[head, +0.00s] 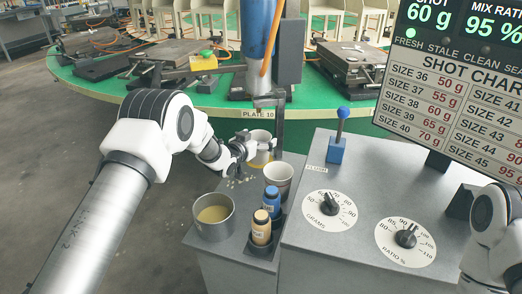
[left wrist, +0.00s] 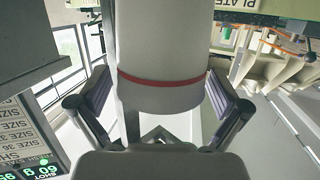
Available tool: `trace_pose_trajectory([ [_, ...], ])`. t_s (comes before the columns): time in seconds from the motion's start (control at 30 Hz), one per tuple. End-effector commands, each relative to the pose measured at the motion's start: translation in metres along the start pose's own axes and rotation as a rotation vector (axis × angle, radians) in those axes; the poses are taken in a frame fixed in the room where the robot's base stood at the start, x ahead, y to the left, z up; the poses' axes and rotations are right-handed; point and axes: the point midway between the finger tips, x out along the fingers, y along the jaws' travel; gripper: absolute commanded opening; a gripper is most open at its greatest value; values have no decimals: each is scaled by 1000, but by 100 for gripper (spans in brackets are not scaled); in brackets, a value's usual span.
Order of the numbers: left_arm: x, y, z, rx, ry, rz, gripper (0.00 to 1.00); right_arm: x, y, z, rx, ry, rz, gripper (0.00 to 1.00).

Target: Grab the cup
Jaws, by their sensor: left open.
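A white cup (head: 261,136) stands at the far end of the grey bench top, under the machine's nozzle. My left gripper (head: 254,148) is at this cup, its fingers partly hidden behind and beside it. In the left wrist view the cup (left wrist: 160,55) is large, pale, with a red band, and sits between the two open fingers (left wrist: 158,92). A gap shows between the fingers and the cup wall at the lower sides. A second white cup (head: 278,174) stands nearer on the bench. My right gripper is out of view; only part of the right arm shows at the right edge.
A metal pot (head: 213,230) of yellowish liquid, a blue bottle (head: 271,203) and a tan bottle (head: 261,230) stand close by on the bench. The dial console (head: 360,175) with a blue lever (head: 337,150) is to the right. A green carousel (head: 210,100) lies behind.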

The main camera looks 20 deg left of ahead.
Motion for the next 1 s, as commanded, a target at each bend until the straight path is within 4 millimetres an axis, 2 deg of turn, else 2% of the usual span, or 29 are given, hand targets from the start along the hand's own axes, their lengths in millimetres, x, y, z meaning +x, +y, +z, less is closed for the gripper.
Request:
trace_pose_trajectory([
  [0.23,6,0,0,-1,0,-1,100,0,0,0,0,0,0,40],
  [0.27,6,0,0,-1,-1,-1,93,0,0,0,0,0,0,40],
  [0.3,5,0,0,-1,-1,-1,79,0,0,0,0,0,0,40],
  [0.37,5,0,0,-1,-1,-1,60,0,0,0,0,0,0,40],
  [0.77,5,0,-1,-1,-2,-1,59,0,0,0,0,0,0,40],
  [1.0,1,0,-22,-1,0,-1,59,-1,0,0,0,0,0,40],
])
